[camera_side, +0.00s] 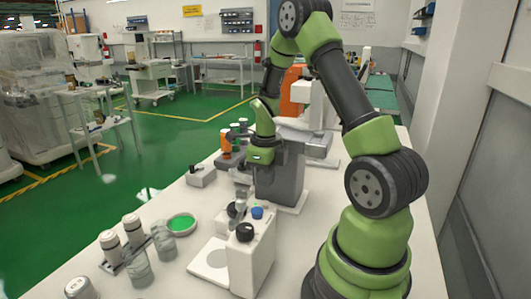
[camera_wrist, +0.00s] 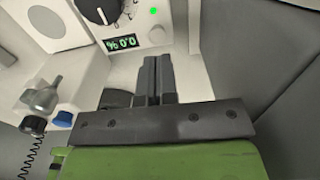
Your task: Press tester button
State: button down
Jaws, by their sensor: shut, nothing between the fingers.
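In the wrist view a white device panel, seemingly the tester (camera_wrist: 184,28), stands ahead of my gripper (camera_wrist: 158,60). It carries a black dial (camera_wrist: 98,9), a lit green display (camera_wrist: 121,43), a small green light (camera_wrist: 153,10) and a pale round button-like disc (camera_wrist: 157,36). My fingers are shut together and empty, and their tips lie just below the disc in the picture. I cannot tell whether they touch the panel. In the side view my wrist is beside a dark grey box (camera_side: 285,183), and my fingertips are hard to make out.
A white block (camera_side: 250,265) with blue (camera_side: 257,212) and black knobs stands at the front of the white table. A green round dish (camera_side: 181,222) and several grey-and-white cylinders stand left of it.

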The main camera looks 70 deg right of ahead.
aim_at(265, 202)
notch_tip(265, 202, up, 8)
jog(key=shift+f, duration=0.15)
dwell(0.6)
jog(key=a+r+n+t, duration=0.3)
jog(key=a+r+n, duration=0.65)
jog(key=n, duration=0.35)
jog(key=s+a+r+n+t+y, duration=0.1)
jog(key=s+a+n, duration=0.3)
jog(key=n, duration=0.5)
jog(key=s+a+r+n+t+y, duration=0.1)
jog(key=s+a+n, duration=0.4)
jog(key=n, duration=0.5)
jog(key=shift+a+r+t, duration=0.9)
jog(key=shift+a+t, duration=0.1)
jog(key=shift+t, duration=0.1)
